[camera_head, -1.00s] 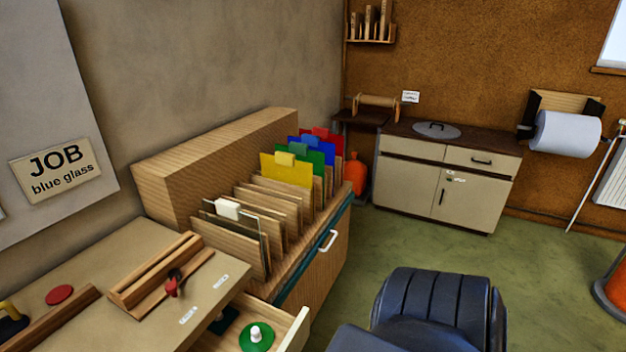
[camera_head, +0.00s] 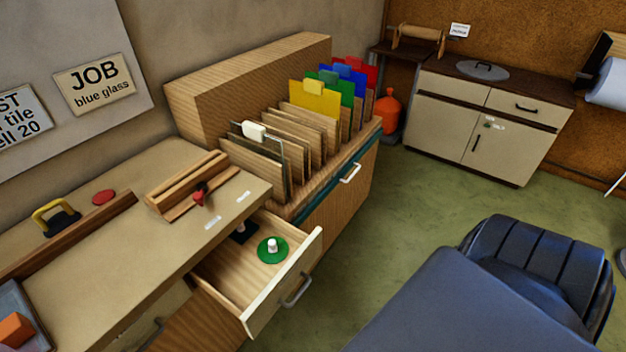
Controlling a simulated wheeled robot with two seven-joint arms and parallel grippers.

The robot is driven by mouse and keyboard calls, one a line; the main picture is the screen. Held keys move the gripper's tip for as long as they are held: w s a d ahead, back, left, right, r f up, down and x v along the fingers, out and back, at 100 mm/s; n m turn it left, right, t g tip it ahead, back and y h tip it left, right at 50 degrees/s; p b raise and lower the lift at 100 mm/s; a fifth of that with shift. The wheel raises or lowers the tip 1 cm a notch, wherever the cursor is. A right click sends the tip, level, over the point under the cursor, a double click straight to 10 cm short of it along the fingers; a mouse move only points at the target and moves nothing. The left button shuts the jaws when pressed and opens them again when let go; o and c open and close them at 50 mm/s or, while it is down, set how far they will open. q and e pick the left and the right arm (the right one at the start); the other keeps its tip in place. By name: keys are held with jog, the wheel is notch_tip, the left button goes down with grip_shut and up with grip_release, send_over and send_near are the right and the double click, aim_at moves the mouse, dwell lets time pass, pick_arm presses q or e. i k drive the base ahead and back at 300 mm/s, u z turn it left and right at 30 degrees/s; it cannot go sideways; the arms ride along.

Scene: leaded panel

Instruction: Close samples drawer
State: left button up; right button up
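The samples drawer (camera_head: 284,282) stands pulled out from the bench, below the bench top and beside the glass rack. It is light wood with a grey bar handle (camera_head: 297,290) on its front. Inside it lie a green disc with a white knob (camera_head: 272,250) and a dark piece (camera_head: 243,232) towards the back. No label on the drawer itself can be read. Neither of my grippers is in view.
The wooden rack (camera_head: 345,151) holds upright boards and coloured sheets. The bench top (camera_head: 140,230) carries a wooden fence, a red-handled tool (camera_head: 200,194) and a yellow-handled tool (camera_head: 56,217). A cream cabinet (camera_head: 483,130) stands behind. Green floor (camera_head: 430,200) is clear between.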

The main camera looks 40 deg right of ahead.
aim_at(233, 274)
jog(key=z, duration=1.65)
jog(key=k, duration=0.95)
jog(key=u, duration=0.75)
jog(key=i, duration=0.5)
jog(key=u, duration=0.05)
